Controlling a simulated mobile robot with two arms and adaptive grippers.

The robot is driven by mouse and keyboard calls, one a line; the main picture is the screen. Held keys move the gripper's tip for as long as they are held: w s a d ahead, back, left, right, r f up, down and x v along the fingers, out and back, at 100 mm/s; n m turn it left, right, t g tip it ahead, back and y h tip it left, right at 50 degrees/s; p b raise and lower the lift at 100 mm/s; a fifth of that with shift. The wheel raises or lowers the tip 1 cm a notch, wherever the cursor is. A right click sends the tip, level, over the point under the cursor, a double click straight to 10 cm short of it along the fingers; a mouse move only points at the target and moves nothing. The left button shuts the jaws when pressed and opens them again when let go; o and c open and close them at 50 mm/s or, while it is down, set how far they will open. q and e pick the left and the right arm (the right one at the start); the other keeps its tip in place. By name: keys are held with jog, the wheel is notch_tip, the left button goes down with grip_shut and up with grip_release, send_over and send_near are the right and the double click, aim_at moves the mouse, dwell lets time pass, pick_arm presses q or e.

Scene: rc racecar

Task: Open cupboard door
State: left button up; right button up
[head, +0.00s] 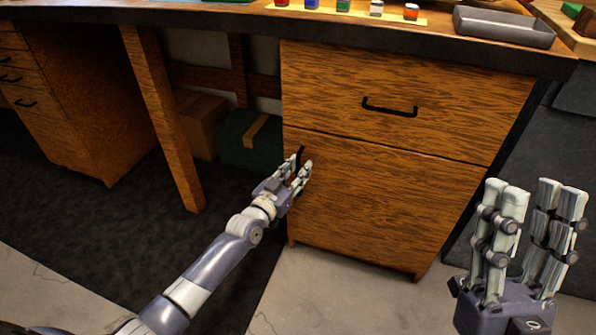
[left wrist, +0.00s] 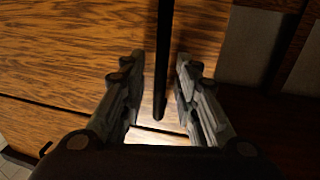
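The cupboard door (head: 375,200) is the lower brown wood-grain panel under a drawer in the head view, and it looks shut. Its black upright handle (head: 301,152) is near the door's left edge, partly hidden by my left gripper (head: 302,168). In the left wrist view the handle (left wrist: 163,60) runs between the two spread fingers of my left gripper (left wrist: 158,72), with gaps on both sides. My right gripper (head: 532,195) is open and empty, raised at the lower right in the head view.
A drawer (head: 400,85) with a black handle (head: 389,107) sits above the door. A wooden table leg (head: 163,115), a green box (head: 242,145) and a cardboard box (head: 200,125) are to the left. Floor in front is clear.

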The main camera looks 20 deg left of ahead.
pick_arm(q)
jog(key=shift+w, duration=0.2)
jog(key=shift+c, duration=0.6)
grip_shut()
